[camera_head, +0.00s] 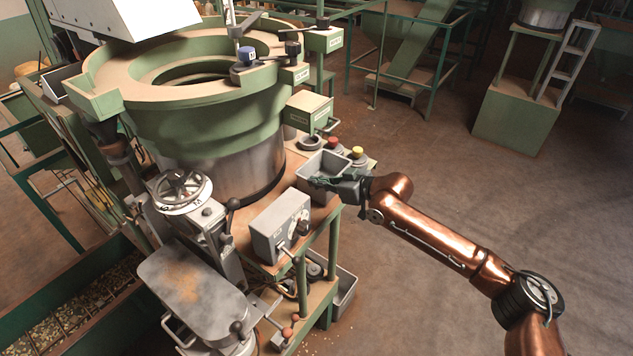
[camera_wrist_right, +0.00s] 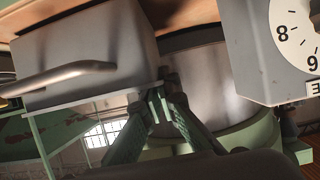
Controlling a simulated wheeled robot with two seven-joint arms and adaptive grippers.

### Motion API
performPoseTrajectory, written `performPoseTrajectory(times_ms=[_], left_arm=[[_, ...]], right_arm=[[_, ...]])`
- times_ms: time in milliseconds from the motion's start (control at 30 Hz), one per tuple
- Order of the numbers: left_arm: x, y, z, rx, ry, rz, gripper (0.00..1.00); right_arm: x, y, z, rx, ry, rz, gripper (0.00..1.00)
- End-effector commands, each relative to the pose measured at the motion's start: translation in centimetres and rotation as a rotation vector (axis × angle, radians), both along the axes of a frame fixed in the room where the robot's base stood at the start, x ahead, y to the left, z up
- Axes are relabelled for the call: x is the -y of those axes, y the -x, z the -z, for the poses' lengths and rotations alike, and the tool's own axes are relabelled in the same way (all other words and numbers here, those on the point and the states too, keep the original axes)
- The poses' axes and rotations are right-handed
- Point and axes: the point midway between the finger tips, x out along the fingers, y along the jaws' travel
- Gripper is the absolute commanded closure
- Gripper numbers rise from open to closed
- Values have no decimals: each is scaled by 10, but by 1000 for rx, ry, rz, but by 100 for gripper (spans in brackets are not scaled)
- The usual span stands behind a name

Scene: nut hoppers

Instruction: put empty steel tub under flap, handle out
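A grey steel tub (camera_head: 312,163) stands at the right side of the machine's bench, its open top up and its visible inside empty. My right gripper (camera_head: 322,182) is at the tub's near edge. In the right wrist view, which is turned upside down, the tub (camera_wrist_right: 90,50) shows with a bar handle (camera_wrist_right: 60,76) on one side. There the fingers of my right gripper (camera_wrist_right: 159,95) come together at the rim's corner and look closed on it. I cannot make out for certain which part is the flap. My left gripper is not in view.
A grey dial box (camera_head: 280,228) stands on the bench close to the tub; it also shows in the wrist view (camera_wrist_right: 262,50). Another grey bin (camera_head: 346,292) sits lower down.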

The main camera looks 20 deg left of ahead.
Motion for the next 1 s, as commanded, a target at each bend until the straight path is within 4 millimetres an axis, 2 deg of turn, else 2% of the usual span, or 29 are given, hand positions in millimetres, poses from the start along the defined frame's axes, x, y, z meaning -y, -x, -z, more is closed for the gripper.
performPoseTrajectory(times_ms=[367, 700, 1000], left_arm=[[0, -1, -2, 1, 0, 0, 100], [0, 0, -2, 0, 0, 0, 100], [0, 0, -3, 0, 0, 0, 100]], right_arm=[[0, 0, 7, 3, -2, 0, 100], [0, 0, 9, 2, 0, 1, 78], [0, 0, 6, 2, 0, 0, 78]])
